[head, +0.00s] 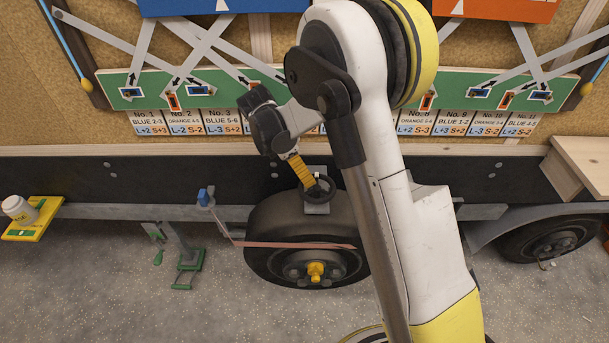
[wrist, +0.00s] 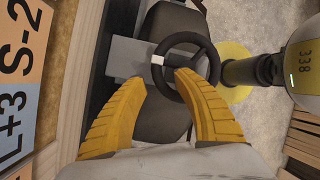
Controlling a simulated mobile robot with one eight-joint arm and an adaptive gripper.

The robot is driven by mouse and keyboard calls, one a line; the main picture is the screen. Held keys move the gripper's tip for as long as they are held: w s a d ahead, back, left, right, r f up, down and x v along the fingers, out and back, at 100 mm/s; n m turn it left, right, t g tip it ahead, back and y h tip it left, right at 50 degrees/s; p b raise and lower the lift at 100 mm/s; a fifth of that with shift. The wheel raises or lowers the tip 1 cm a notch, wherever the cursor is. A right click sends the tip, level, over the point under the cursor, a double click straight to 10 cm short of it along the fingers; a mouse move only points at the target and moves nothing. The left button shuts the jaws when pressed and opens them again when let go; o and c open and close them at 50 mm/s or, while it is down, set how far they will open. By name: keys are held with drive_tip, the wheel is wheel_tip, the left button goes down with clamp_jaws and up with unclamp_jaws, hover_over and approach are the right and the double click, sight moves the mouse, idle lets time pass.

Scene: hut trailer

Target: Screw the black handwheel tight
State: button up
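The black handwheel (head: 333,187) sits on a grey bracket above the trailer tyre. In the wrist view the handwheel (wrist: 211,58) is a dark ring with a white mark on its left side. My gripper (head: 309,184) reaches down to it from the upper left. In the wrist view my gripper (wrist: 160,76) has its two yellow fingers spread apart, with nothing between the tips. The right fingertip overlaps the near part of the rim; the left fingertip is left of the ring. I cannot tell whether either finger touches the wheel.
The tyre (head: 262,229) with a yellow hub is below the wheel, and a reddish strap (head: 290,245) crosses it. A green stand (head: 187,262) is on the floor to the left. A yellow tray (head: 42,222) with a white jar is at far left. A green labelled board (head: 220,90) is behind.

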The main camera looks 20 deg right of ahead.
drive_tip(key=v, duration=1.2)
